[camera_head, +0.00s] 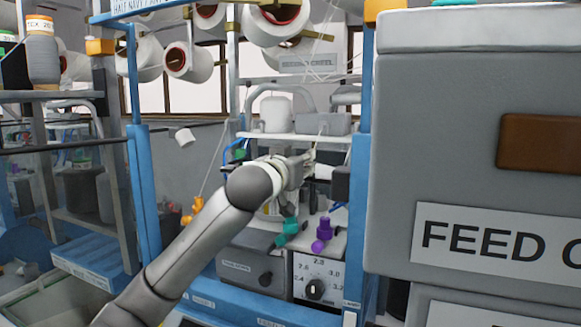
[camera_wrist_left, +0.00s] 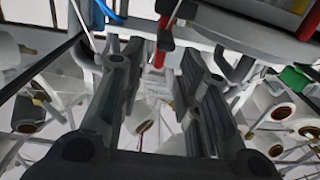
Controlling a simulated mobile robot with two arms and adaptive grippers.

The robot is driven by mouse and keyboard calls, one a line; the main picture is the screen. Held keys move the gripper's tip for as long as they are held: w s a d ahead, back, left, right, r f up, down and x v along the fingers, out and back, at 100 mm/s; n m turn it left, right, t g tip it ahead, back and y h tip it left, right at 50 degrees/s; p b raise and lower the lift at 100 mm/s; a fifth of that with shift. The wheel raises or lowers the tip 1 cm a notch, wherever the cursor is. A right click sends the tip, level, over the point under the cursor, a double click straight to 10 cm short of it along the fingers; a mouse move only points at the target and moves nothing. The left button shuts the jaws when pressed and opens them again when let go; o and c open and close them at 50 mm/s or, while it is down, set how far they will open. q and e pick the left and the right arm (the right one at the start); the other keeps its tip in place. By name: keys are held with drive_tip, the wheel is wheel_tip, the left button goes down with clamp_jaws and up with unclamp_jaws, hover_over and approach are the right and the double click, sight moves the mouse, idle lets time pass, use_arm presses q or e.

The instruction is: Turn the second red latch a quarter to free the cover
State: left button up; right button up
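My left gripper (camera_head: 306,166) reaches in from the lower left to the machine under the shelf in the head view. In the left wrist view its two dark fingers (camera_wrist_left: 157,65) are apart, with a gap between them. A red latch (camera_wrist_left: 165,37) shows at the fingertips, in line with the gap; I cannot tell whether a finger touches it. A second red piece (camera_wrist_left: 308,22) is at the upper right of that view, on the pale machine body (camera_wrist_left: 235,32). I cannot make out the latches or the cover in the head view. My right gripper is not in view.
A large grey feed cabinet (camera_head: 470,110) fills the right foreground. Blue posts (camera_head: 143,190) frame the machine. Teal (camera_head: 290,227) and purple (camera_head: 322,235) knobs and a dial panel (camera_head: 318,278) sit below the gripper. Yarn cones (camera_head: 190,65) hang above.

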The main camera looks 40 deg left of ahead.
use_arm(q)
drive_tip(key=v, duration=0.6)
idle(0.6)
